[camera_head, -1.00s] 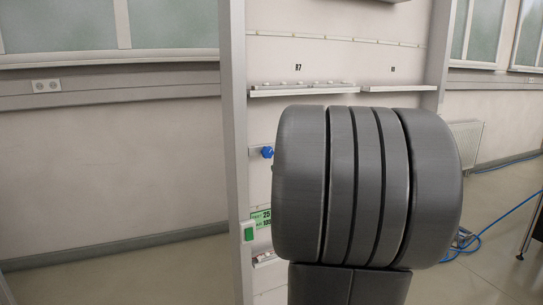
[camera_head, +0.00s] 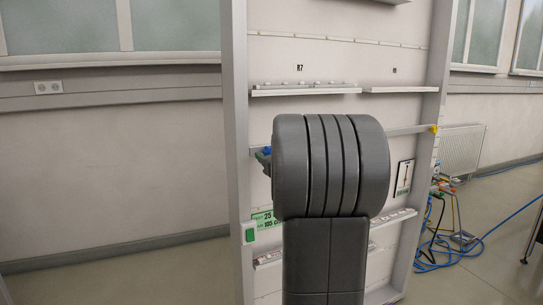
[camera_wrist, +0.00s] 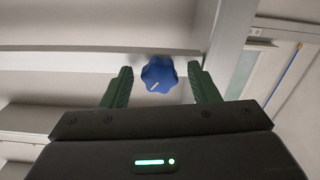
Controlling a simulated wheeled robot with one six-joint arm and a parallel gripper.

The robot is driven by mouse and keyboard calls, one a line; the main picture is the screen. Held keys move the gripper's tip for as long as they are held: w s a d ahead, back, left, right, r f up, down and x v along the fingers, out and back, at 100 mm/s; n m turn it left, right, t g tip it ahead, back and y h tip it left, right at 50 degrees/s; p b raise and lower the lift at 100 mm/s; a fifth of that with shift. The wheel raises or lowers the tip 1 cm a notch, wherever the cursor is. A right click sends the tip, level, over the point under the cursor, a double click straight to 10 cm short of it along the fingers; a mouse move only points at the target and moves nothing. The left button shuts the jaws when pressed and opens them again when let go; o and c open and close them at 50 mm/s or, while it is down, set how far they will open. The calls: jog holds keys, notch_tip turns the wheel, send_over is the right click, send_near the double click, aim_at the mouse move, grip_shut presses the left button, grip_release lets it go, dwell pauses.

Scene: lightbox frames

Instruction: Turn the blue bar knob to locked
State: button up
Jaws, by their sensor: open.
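The blue knob (camera_wrist: 159,74) is a lobed knob with a short pale mark, which slants toward the lower left in the wrist view. It sits on a pale horizontal bar (camera_wrist: 90,61). My gripper (camera_wrist: 160,66) is open, with one green finger on each side of the knob and a visible gap on both sides. How far the fingertips reach along the knob's depth I cannot tell. In the head view the blue knob (camera_head: 266,150) shows only in part at the left edge of my arm, which hides most of the bar.
The rack's left post (camera_head: 236,150) stands close to the knob. Shelves (camera_head: 305,91) run above it, and a green-and-white label (camera_head: 264,219) is below. A yellow piece (camera_head: 434,129) is at the bar's right end. Cables (camera_head: 440,245) lie on the floor at right.

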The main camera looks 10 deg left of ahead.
jog(key=c, duration=1)
jog(key=shift+r+m+p, duration=0.15)
jog(key=shift+m+p, duration=0.15)
jog(key=shift+p, duration=0.3)
jog(key=shift+r+m+p, duration=0.1)
jog(key=shift+m+p, duration=0.4)
jog(key=shift+p, duration=0.45)
jog(key=m+p, duration=0.2)
jog(key=p, duration=0.1)
jog(key=shift+r+p, duration=0.1)
jog(key=shift+p, duration=0.3)
jog(key=m+p, duration=0.3)
jog(key=shift+m+p, duration=0.3)
jog(key=shift+m, duration=0.1)
jog(key=shift+f+m+p, duration=0.2)
jog(key=shift+m+p, duration=0.95)
jog(key=shift+m, duration=0.35)
